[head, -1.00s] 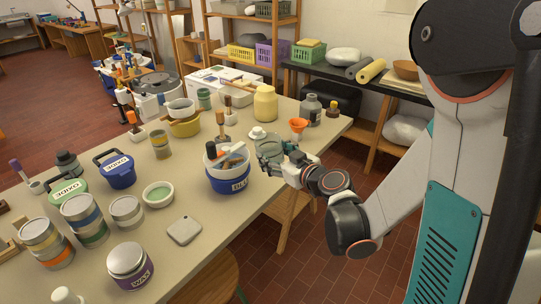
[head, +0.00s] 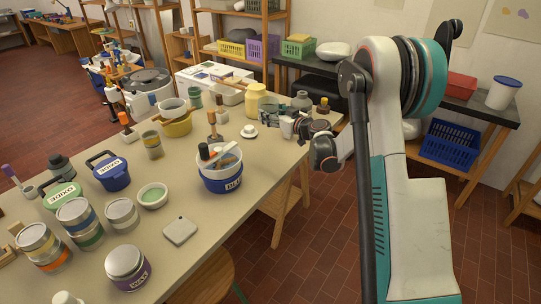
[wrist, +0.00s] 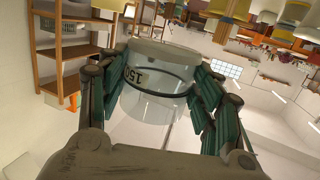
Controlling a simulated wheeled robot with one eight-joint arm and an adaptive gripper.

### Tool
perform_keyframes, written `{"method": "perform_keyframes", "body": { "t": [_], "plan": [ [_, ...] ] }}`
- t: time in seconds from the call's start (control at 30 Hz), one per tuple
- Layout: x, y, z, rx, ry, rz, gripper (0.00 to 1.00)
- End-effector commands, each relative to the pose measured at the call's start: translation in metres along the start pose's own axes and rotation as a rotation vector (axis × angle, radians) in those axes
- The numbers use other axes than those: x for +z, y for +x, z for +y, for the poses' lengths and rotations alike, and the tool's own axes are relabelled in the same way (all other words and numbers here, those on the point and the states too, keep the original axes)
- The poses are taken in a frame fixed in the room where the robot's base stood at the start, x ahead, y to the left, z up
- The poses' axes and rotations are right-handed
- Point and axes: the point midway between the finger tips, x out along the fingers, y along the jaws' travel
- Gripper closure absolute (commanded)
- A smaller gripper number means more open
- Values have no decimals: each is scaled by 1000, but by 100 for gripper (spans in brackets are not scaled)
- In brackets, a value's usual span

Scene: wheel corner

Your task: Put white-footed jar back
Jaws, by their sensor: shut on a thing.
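The jar has a whitish end, a dark band and a label reading "150". In the head view the jar is small and hard to tell apart from my fingers. Whether its base touches the table cannot be told.
A yellow jar (head: 255,98) and a grey bottle (head: 302,101) stand close to my gripper. A blue bucket (head: 221,183) with tools is nearer. Several tins and pots crowd the left side. A dark bench (head: 470,108) runs along the wall.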

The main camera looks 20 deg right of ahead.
Motion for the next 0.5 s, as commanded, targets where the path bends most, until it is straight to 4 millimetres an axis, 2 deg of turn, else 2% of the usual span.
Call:
{"method": "perform_keyframes", "body": {
  "t": [0.03, 0.1, 0.4, 0.5],
  "plan": [
    [16, 3, 0, 0, 0, 0, 71],
    [33, 5, 0, 0, 0, 0, 71],
    [105, 16, -1, 0, 0, 0, 71],
    [124, 18, -1, 0, 0, 0, 71]
  ]
}}
